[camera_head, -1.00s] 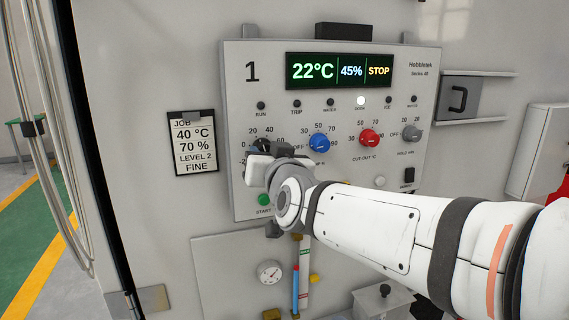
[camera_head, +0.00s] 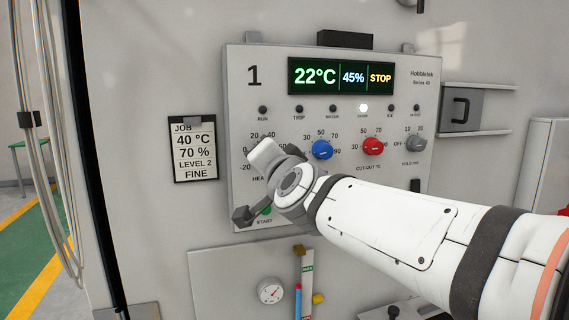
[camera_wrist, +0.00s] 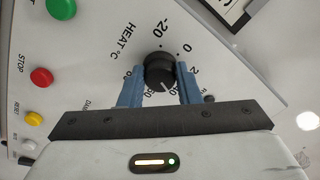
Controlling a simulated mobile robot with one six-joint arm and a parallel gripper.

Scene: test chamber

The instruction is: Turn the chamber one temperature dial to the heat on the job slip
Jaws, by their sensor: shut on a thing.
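The chamber one heat dial (camera_wrist: 158,74) is a round black knob with a white pointer line, marked HEAT °C. My gripper (camera_wrist: 160,68) has its two blue fingers closed on either side of it. In the wrist view the pointer slants down and slightly right, toward figures partly hidden by the fingers and gripper body, so the exact setting cannot be read. In the head view my gripper (camera_head: 262,153) covers the dial. The job slip (camera_head: 195,150) reads 40 °C, 70 %, LEVEL 2, FINE. The display (camera_head: 340,76) reads 22°C, 45%, STOP.
To the right are a blue dial (camera_head: 322,150), a red dial (camera_head: 373,146) and a grey dial (camera_head: 415,143). Green (camera_wrist: 61,8), red (camera_wrist: 41,77) and yellow (camera_wrist: 34,118) buttons sit beside the heat dial. A gauge (camera_head: 270,290) is below the panel.

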